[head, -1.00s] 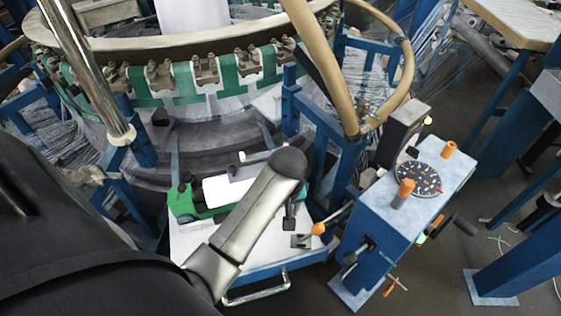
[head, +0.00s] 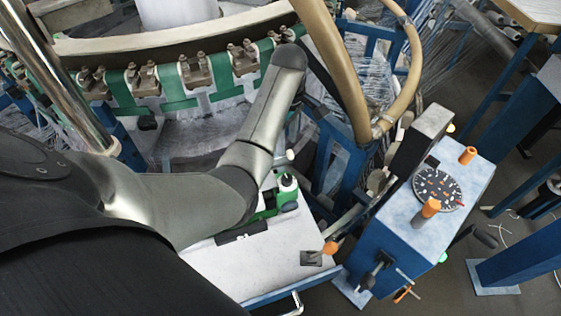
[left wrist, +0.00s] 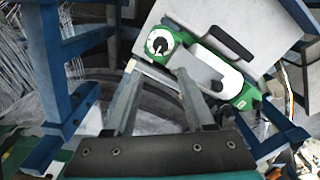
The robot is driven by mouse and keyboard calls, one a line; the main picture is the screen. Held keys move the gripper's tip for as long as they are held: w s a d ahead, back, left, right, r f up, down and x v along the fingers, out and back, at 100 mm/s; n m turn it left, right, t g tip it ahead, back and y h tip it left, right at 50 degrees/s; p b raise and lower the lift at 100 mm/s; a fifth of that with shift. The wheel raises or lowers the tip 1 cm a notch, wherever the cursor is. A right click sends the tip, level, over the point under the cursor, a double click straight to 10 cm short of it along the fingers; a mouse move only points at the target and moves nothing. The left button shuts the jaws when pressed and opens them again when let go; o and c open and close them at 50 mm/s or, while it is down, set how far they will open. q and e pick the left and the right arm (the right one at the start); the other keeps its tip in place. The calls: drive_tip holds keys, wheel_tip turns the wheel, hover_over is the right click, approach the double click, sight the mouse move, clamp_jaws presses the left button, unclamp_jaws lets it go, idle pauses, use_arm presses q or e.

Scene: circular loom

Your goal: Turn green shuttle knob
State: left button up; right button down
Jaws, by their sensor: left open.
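The green shuttle (head: 287,193) sits on the white table (head: 275,255), partly hidden behind my left arm in the head view. In the left wrist view, the shuttle's green end (left wrist: 174,37) carries a round white knob (left wrist: 159,43) with a black pointer. My left gripper (left wrist: 158,72) is open and empty, with its two fingers apart. The knob shows just beyond the fingertips, between them in the picture; I cannot tell if they touch the shuttle. In the head view the left gripper's fingers are hidden. My right gripper is not in view.
The circular loom ring (head: 180,45) with green straps lies behind the arm. A blue control box (head: 410,215) with a black dial (head: 438,190) and orange knobs stands to the right. Blue frame posts and a tan hose (head: 335,65) crowd the area beside the shuttle.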

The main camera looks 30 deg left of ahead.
use_arm(q)
drive_tip(key=b, duration=0.1)
hover_over(286, 177)
wheel_tip(286, 177, down, 5)
wheel_tip(286, 177, down, 9)
drive_tip(key=b, duration=0.3)
drive_tip(key=shift+f, duration=0.5)
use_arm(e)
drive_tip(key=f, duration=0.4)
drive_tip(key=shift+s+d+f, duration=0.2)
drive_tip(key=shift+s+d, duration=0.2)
use_arm(q)
clamp_jaws()
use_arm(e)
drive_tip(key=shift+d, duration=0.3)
